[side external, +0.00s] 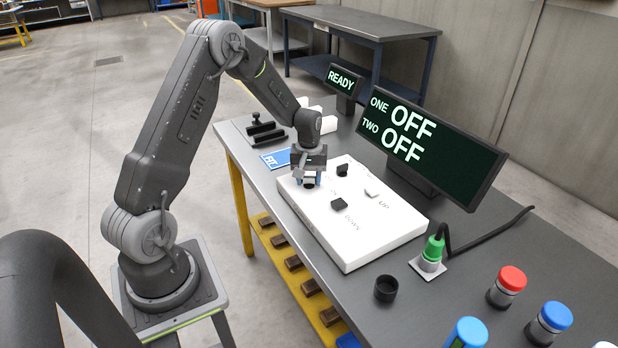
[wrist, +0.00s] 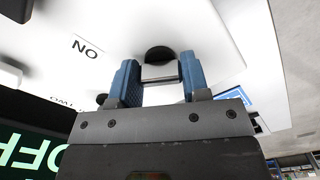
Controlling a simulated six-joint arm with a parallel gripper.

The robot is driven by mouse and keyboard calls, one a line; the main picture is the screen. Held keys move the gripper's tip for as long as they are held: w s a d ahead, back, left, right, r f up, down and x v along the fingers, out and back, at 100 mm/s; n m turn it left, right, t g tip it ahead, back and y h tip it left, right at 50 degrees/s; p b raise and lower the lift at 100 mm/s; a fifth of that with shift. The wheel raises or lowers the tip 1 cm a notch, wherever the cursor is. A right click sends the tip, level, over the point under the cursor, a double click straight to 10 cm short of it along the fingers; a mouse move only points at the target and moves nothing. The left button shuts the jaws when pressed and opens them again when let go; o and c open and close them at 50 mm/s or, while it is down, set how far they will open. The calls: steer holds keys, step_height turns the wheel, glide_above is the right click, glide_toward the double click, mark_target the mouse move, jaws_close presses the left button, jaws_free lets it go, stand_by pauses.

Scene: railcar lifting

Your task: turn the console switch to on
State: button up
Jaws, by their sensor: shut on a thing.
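The white console (side external: 352,235) lies on the grey bench, with several small controls on top. My gripper (side external: 308,181) points down over its far-left end. In the wrist view, my gripper's blue fingers (wrist: 160,78) are shut on a switch (wrist: 160,70), grey with a dark round part behind it. An ON label (wrist: 86,48), upside down here, is printed beside it on the console. The side view hides most of the switch behind the fingers. The wide display (side external: 430,150) reads ONE OFF and TWO OFF.
Two dark knobs (side external: 339,204) (side external: 342,170) and a light one (side external: 372,193) stand close on the console. A small display (side external: 344,80) reads READY. A green plug with a black cable (side external: 433,250), a black cup (side external: 386,289) and several capped jars (side external: 507,286) stand to the right.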

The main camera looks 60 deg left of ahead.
mark_target(309, 176)
steer(key=m, duration=0.5)
stand_by(0.8)
steer(key=o, duration=0.9)
steer(key=shift+r, duration=0.15)
step_height(309, 176, up, 14)
steer(key=shift+f, duration=0.2)
